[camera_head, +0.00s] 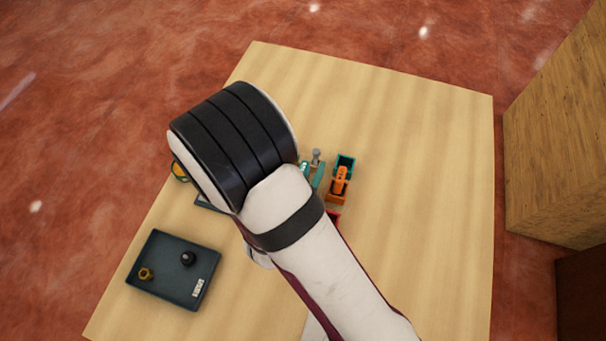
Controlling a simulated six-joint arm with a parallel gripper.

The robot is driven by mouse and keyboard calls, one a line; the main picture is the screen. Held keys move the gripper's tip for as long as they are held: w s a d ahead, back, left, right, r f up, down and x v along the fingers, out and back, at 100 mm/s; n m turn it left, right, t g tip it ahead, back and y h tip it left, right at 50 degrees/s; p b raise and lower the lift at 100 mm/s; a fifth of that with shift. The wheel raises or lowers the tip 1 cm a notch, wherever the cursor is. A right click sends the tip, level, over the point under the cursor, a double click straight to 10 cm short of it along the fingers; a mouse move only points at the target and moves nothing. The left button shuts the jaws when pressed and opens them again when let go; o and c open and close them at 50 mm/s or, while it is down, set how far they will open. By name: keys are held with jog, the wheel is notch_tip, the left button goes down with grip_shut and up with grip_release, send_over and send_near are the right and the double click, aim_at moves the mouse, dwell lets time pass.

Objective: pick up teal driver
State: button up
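My arm crosses the middle of the picture and its large black-and-white joint covers much of the table's centre. My gripper is hidden, so its fingers and their opening cannot be seen. A teal piece (317,178) shows just right of the joint, partly covered by it, with a grey knob (316,156) at its far end. I cannot tell for sure whether this is the teal driver.
A dark tray (165,285) with a black knob (188,258) and a brass piece (146,273) lies front left on the wooden table (430,200). A yellow-and-green item (179,172) and a red item (334,217) are partly hidden. The table's right side is clear.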

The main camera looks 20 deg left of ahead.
grip_shut()
dwell(0.3)
